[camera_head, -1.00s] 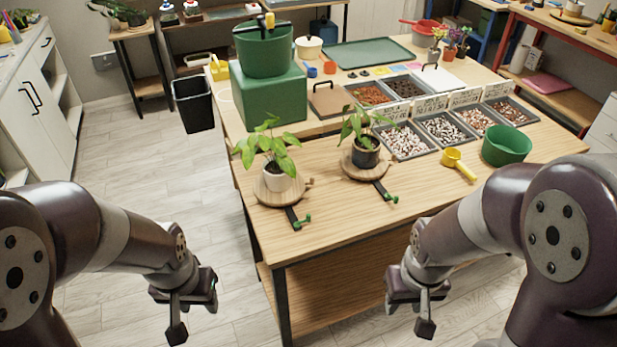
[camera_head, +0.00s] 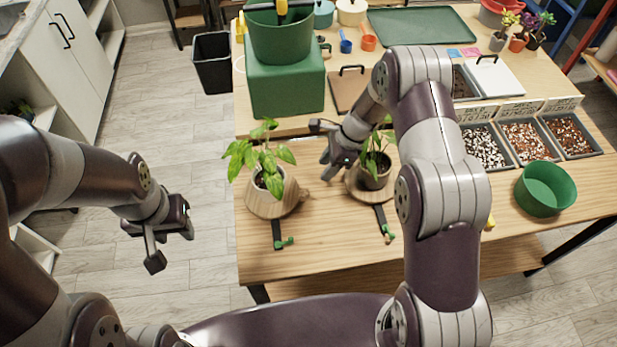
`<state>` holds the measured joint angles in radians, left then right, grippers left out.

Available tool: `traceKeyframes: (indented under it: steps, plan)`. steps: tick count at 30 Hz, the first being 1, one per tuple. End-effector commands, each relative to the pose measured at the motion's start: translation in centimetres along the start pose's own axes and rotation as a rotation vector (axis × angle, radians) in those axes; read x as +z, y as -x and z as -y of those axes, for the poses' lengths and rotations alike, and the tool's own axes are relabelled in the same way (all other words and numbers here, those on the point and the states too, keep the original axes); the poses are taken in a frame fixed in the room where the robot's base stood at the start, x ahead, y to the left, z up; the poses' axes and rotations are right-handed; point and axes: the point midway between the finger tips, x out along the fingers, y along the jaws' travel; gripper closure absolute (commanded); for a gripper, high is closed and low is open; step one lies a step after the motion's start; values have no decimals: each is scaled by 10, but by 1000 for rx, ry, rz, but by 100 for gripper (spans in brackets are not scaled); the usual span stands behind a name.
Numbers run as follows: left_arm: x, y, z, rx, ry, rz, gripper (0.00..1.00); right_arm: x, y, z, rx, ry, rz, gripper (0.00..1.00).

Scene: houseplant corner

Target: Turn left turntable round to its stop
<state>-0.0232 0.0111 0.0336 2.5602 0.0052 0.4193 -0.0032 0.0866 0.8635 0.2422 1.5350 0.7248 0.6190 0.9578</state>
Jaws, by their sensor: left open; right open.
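The left turntable (camera_head: 262,207) is a round wooden disc near the table's front left. The right turntable (camera_head: 354,190) bears a plant in a dark pot (camera_head: 375,172), partly hidden by my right arm. My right gripper (camera_head: 326,146) is open, between the two plants, above and behind the knob. My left gripper (camera_head: 158,248) is open and empty, left of the table.
A green block (camera_head: 286,91) with a green pot (camera_head: 280,40) stands behind the left plant. A brown board (camera_head: 352,90) lies behind my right gripper. Pebble trays (camera_head: 524,141) and a green bowl (camera_head: 545,190) are at right.

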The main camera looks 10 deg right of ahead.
Motion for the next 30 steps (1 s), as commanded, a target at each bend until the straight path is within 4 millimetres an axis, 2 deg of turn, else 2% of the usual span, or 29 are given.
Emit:
traceKeyframes:
  steps: [12,18,26,27,29,30]
  plan:
    - [-3,22,0,0,0,-1,57,0,-95,-2,4,4,-2,58]
    - [-3,25,0,0,0,-1,57,0,-116,-1,0,6,-2,58]
    - [-3,24,0,0,0,-1,57,0,-119,-1,0,6,-2,58]
    - [-3,24,0,0,0,-1,57,0,-118,-1,0,6,-2,61]
    - [-3,24,0,0,0,-1,57,0,-118,-1,0,6,-2,81]
    - [-3,24,0,0,0,-1,57,0,-118,-1,0,6,-2,94]
